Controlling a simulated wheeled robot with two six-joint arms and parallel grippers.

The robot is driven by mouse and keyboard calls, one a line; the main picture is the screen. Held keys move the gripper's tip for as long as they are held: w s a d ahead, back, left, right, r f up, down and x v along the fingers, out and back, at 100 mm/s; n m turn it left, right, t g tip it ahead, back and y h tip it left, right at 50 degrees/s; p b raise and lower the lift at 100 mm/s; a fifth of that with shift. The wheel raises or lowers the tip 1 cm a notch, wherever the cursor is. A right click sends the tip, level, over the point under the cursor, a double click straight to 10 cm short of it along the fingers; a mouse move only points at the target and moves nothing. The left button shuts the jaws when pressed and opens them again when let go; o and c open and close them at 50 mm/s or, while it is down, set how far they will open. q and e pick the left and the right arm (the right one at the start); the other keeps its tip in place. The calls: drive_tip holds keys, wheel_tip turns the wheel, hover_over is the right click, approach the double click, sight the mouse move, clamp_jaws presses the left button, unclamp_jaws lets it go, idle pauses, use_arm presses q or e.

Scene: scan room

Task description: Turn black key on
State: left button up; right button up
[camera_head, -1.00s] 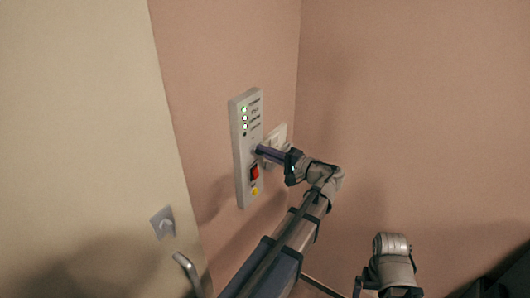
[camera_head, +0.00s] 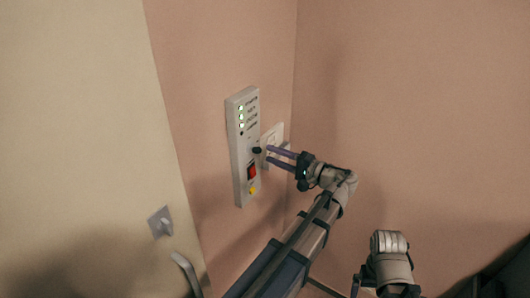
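The black key (camera_head: 257,150) is a small dark knob on the grey wall panel (camera_head: 236,165), at mid-height on the panel's right side. Above it are several green lights, and below it a red switch (camera_head: 251,172) and a yellow button (camera_head: 252,190). My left gripper (camera_head: 268,154) is open, with its two purple fingers apart and their tips just right of the key, clear of it. Nothing is between the fingers that I can see. My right arm shows at the bottom right (camera_head: 390,265); its fingers are not clearly visible.
A white wall plate (camera_head: 272,143) sits behind my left fingers, right of the panel, near the wall corner. On the left is a cream door (camera_head: 80,130) with a lock plate (camera_head: 161,222) and a metal handle (camera_head: 186,270). The pink wall at right is bare.

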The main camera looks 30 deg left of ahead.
use_arm(q)
drive_tip(key=d, duration=0.3)
drive_tip(key=shift+s+d, duration=0.15)
drive_tip(key=shift+f, duration=0.15)
drive_tip(key=s+d+f+m+h, duration=0.1)
drive_tip(key=s+d+f+h, duration=0.35)
drive_tip(key=f, duration=0.25)
drive_tip(key=s+d+f+h+b, duration=0.1)
drive_tip(key=s+d+f+h, duration=0.25)
drive_tip(key=d+f, duration=0.2)
drive_tip(key=s+d+f+m+h, duration=0.1)
drive_tip(key=s+d+f+h, duration=0.25)
drive_tip(key=f, duration=0.35)
drive_tip(key=s+d+f+g+h, duration=0.1)
drive_tip(key=s+d+f+h, duration=0.2)
drive_tip(key=d, duration=0.6)
drive_tip(key=shift+s+f+m+g+h, duration=0.15)
drive_tip(key=shift+s+m+g+h, duration=0.25)
drive_tip(key=shift+s+h, duration=0.7)
drive_tip(key=shift+c, duration=0.2)
